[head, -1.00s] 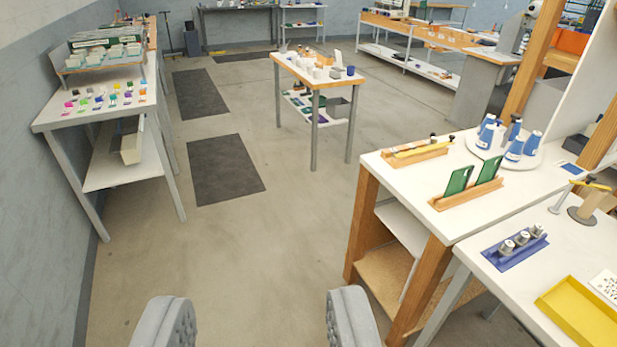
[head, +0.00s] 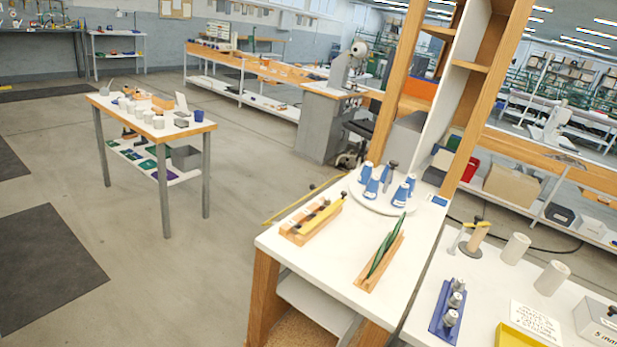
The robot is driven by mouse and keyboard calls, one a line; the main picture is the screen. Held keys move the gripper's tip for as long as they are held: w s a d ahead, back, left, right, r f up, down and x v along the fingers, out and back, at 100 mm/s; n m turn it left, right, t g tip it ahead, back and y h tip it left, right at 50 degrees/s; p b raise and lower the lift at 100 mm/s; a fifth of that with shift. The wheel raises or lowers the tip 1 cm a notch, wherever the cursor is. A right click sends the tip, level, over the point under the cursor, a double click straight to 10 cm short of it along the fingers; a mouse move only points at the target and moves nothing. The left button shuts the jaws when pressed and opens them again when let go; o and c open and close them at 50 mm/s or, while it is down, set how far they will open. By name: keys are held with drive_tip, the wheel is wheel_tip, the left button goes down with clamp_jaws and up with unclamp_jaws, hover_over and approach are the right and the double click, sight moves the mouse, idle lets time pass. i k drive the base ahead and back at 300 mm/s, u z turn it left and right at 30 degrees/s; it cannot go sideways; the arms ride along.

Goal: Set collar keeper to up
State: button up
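I cannot make out a collar keeper for certain in the head view. A grey machine with a round head (head: 349,66), perhaps the eyelet press, stands on a grey cabinet (head: 322,122) in the upper middle. It is too small and far away for any keeper or its position to show. My gripper is out of the picture.
A small table (head: 190,131) stands left. The floor (head: 160,265) between them is clear.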

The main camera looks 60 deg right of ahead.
sight(317, 220)
drive_tip(key=z, duration=0.15)
drive_tip(key=i, duration=1.3)
drive_tip(key=z, duration=1)
drive_tip(key=i, duration=1)
drive_tip(key=z, duration=1.05)
drive_tip(key=i, duration=0.45)
drive_tip(key=z, duration=0.2)
